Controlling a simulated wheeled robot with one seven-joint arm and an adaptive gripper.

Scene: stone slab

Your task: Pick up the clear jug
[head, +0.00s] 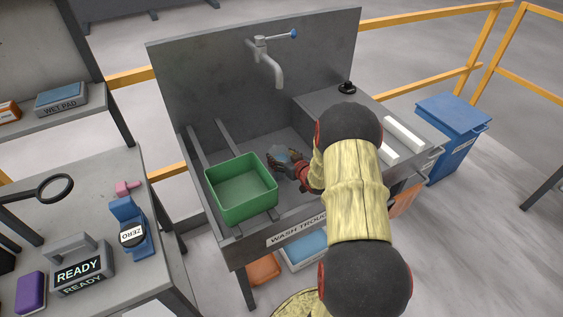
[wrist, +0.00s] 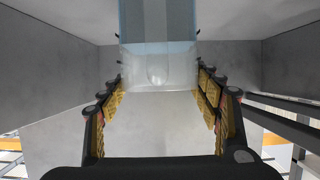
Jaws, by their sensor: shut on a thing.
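The clear jug (wrist: 157,62) is see-through with a pale blue tint and fills the upper middle of the wrist view. My gripper (wrist: 158,82) has its yellow-padded fingers on either side of the jug's near end and is shut on it. In the head view my gripper (head: 287,166) is down inside the grey wash trough (head: 240,141), right of the green bin. Only a small bluish part of the jug (head: 281,153) shows there; fingers and arm hide the rest. Whether it touches the trough floor cannot be told.
The green bin (head: 241,189) stands on rails at the trough's left, close to my gripper. A tap (head: 270,62) hangs from the back panel above. White bars (head: 401,134) lie on the ledge at right. The trough walls surround my gripper.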

